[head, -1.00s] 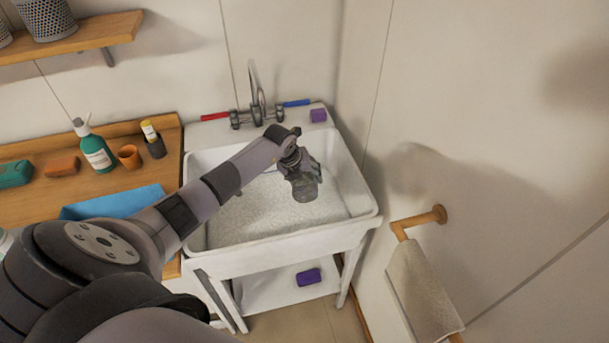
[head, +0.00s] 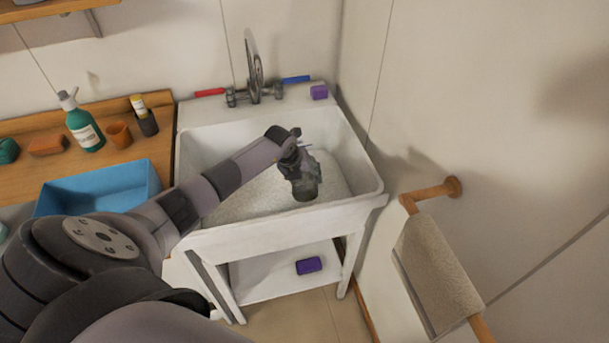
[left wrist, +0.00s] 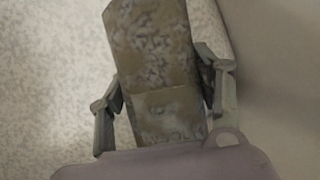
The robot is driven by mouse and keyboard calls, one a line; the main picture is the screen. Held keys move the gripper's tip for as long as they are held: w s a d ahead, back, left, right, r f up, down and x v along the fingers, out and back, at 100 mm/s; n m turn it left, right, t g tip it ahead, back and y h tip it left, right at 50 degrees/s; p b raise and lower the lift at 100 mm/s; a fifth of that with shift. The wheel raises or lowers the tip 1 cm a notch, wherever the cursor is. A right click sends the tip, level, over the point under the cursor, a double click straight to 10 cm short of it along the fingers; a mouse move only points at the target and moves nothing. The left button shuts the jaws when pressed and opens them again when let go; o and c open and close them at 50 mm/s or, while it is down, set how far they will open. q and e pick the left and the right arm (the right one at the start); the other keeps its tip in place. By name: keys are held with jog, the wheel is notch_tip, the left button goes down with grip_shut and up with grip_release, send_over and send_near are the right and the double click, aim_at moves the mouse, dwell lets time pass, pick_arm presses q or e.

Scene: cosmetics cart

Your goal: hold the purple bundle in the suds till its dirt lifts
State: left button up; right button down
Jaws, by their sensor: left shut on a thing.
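My left gripper (head: 304,188) reaches into the white sink basin, over the pale speckled suds (head: 250,198). In the left wrist view its two fingers (left wrist: 163,105) are shut on a folded bundle (left wrist: 155,45) with brown-grey, mottled, dirty-looking faces. No purple shows on it. The suds fill the left of that view; how deep the bundle sits in them is unclear. Another purple block (head: 309,265) lies on the shelf under the sink. My right gripper is not seen.
The sink (head: 372,196) has a faucet (head: 254,88) with red and blue handles. A blue tray (head: 150,180), green bottle (head: 84,122), orange cup (head: 119,134) and dark holder stand on the left counter. A towel (head: 440,275) hangs at right.

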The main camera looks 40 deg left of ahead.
pick_arm(q)
jog(key=shift+f+b, duration=3.3)
jog(key=shift+f, duration=1.05)
jog(key=shift+o, duration=0.2)
jog(key=shift+f, duration=0.15)
jog(key=shift+s+d+f, duration=0.1)
jog(key=shift+w+d+b, duration=0.2)
jog(key=shift+w+b, duration=0.05)
jog(key=shift+b, duration=0.05)
jog(key=shift+c, duration=0.5)
jog(key=shift+s+a, duration=0.2)
jog(key=shift+a, duration=0.05)
jog(key=shift+w+d, duration=0.25)
jog(key=shift+w, duration=0.05)
jog(key=shift+s+a+p, duration=0.25)
jog(key=shift+s+p, duration=0.05)
jog(key=shift+p, duration=0.05)
